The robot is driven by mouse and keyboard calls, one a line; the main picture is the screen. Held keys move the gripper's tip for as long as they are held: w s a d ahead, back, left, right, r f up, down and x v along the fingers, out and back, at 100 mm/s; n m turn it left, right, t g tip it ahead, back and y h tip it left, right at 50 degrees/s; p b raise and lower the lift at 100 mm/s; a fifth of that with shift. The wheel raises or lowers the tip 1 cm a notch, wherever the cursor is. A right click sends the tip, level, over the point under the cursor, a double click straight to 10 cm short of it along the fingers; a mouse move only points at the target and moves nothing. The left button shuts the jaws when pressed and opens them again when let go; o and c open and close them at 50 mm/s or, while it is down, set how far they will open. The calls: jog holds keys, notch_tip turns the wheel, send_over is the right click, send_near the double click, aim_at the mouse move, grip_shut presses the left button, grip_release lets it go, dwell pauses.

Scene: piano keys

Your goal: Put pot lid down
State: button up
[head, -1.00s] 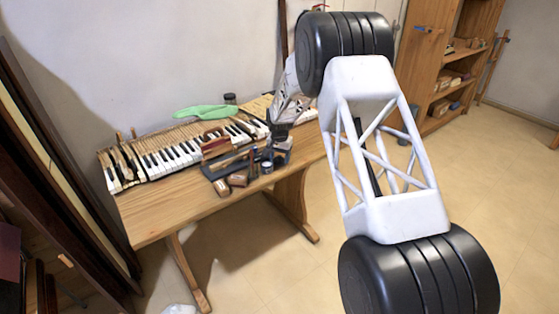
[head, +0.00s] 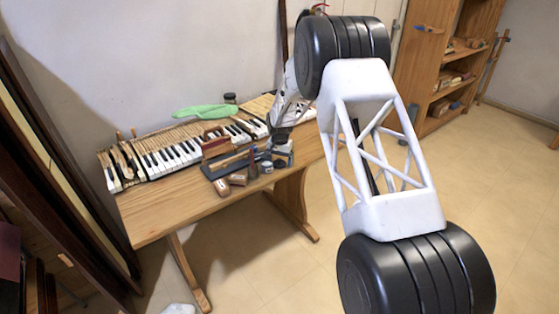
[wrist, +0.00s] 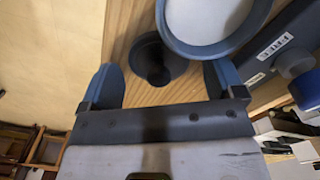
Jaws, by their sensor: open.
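In the wrist view a small dark round piece with a raised centre, which looks like the pot lid (wrist: 152,58), lies on the wooden table top. My gripper (wrist: 161,76) is open, its two blue-tipped fingers on either side of the lid with visible gaps. Whether the fingers reach down to the lid's height I cannot tell. A round pot (wrist: 205,45) with a blue-grey rim and pale inside stands just beyond, close to the lid and the right finger. In the head view my gripper (head: 279,134) is over the table's right part; the lid cannot be made out there.
A dark tray (wrist: 290,50) with labels and a blue-capped bottle (wrist: 308,88) are right of my gripper. The table (head: 150,222) carries piano keys (head: 175,155), a green cloth-like item (head: 203,111) and several small tools. The table edge is close on the left in the wrist view.

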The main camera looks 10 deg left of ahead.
aim_at(280, 159)
jog(key=shift+r, duration=0.1)
notch_tip(280, 159, up, 12)
dwell(0.8)
dwell(0.6)
jog(key=shift+r, duration=0.1)
jog(key=s+d+r+n+t, duration=0.1)
jog(key=s+d+r, duration=1.05)
jog(key=s, duration=0.25)
jog(key=s+d+r, duration=1)
jog(key=s+r, duration=0.2)
jog(key=s, duration=0.1)
jog(key=s+d+f, duration=0.1)
jog(key=s+d, duration=0.2)
jog(key=s, duration=0.9)
jog(key=s+d+t, duration=0.1)
jog(key=s+d, duration=0.3)
jog(key=s, duration=0.8)
jog(key=s+d+f+n, duration=0.1)
jog(key=s+d, duration=0.3)
jog(key=s, duration=0.8)
jog(key=shift+s+f+t, duration=0.15)
jog(key=shift+f+t, duration=0.15)
jog(key=shift+f, duration=0.05)
